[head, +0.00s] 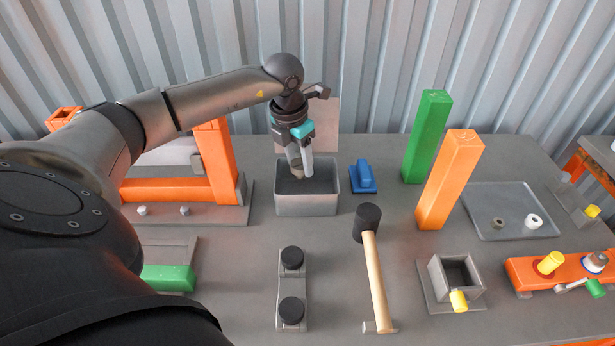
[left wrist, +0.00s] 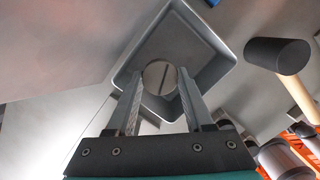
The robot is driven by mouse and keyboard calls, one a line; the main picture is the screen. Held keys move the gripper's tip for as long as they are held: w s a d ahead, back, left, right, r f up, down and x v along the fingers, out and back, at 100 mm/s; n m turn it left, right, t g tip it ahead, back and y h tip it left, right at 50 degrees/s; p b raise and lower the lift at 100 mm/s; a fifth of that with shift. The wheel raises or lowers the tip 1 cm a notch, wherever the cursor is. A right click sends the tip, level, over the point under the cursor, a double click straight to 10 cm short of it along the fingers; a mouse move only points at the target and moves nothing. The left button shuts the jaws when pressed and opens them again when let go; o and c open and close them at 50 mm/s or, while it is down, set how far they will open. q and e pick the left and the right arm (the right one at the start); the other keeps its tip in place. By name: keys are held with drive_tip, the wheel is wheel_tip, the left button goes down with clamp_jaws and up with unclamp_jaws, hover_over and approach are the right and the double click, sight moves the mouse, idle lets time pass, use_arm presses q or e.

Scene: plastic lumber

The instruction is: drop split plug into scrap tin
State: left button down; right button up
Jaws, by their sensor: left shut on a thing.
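My left gripper (head: 300,168) points down over the grey scrap tin (head: 306,206). It is shut on the split plug (head: 297,171), a small brownish-grey round piece between its fingertips. In the left wrist view the plug (left wrist: 160,77) shows a round face with a dark split line across it. Behind it in that view lies the open tin (left wrist: 207,32). The plug is above or within the tin's mouth; its exact height is hard to tell. My right gripper is not in view.
A blue block (head: 363,177) stands just right of the tin. A mallet (head: 374,270) lies in front, with green (head: 427,137) and orange (head: 451,180) posts beyond it. An orange frame (head: 180,190) stands at left. A grey tray (head: 510,205) lies at right.

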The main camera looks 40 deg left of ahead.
use_arm(q)
drive_tip(key=shift+c, duration=1)
unclamp_jaws()
wheel_tip(320, 180, up, 15)
drive_tip(key=s+p, duration=0.1)
drive_tip(key=s, duration=0.1)
drive_tip(key=shift+s+p, duration=0.15)
drive_tip(key=shift+p, duration=0.25)
